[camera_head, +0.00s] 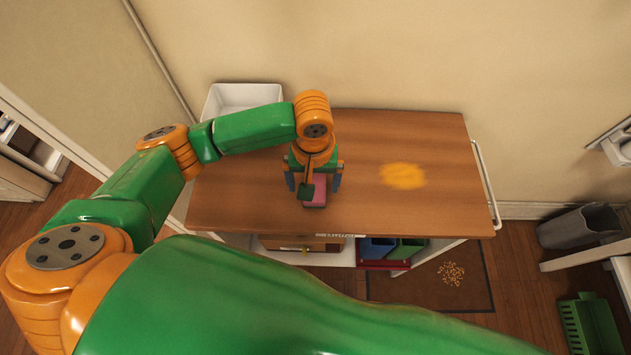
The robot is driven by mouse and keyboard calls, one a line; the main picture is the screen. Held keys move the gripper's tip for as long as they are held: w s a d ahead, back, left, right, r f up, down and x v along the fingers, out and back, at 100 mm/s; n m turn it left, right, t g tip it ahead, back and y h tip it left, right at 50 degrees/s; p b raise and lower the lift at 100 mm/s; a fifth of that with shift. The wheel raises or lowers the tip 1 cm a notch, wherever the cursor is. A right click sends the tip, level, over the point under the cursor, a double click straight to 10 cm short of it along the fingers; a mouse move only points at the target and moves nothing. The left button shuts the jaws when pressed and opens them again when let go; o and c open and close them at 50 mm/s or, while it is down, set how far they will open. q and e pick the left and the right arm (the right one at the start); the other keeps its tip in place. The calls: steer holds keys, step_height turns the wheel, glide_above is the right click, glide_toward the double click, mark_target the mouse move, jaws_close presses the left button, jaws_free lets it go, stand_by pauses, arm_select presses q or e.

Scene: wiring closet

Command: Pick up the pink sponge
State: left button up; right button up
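The pink sponge (318,190) lies on the brown wooden top of a cart (430,150), near its front left part. A darker green part shows against its left side, and I cannot tell whether it belongs to the sponge or to my gripper. My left gripper (314,184) is right above the sponge and points down. Its two fingers are spread, one on each side of the sponge, with a small gap visible on both sides. The gripper body hides the back of the sponge. My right gripper is not in view.
A yellow-orange patch (402,176) marks the cart top right of the sponge. A white bin (240,97) stands at the back left. The cart has a side rail (486,185) at right. A grey bin (580,227) and a green crate (590,325) stand on the floor.

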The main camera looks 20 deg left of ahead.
arm_select(q)
step_height(320, 180, down, 2)
steer(key=shift+f, duration=0.25)
steer(key=shift+w+f, duration=0.2)
steer(key=shift+w, duration=0.3)
steer(key=shift+s+r, duration=0.1)
steer(key=shift+s, duration=0.1)
steer(key=c, duration=1.3)
steer(key=shift+w, duration=0.1)
steer(key=shift+c, duration=0.6)
steer(key=shift+r, duration=0.3)
step_height(320, 180, up, 3)
steer(key=shift+d+f, duration=0.1)
steer(key=s+d+r, duration=0.1)
steer(key=d+r, duration=0.8)
steer(key=d, duration=0.4)
steer(key=shift+s+d+r+b, duration=0.3)
steer(key=shift+s+d+b, duration=0.05)
steer(key=shift+d+b, duration=0.1)
steer(key=o, duration=0.8)
steer(key=shift+a, duration=0.1)
steer(key=shift+c, duration=0.2)
jaws_close()
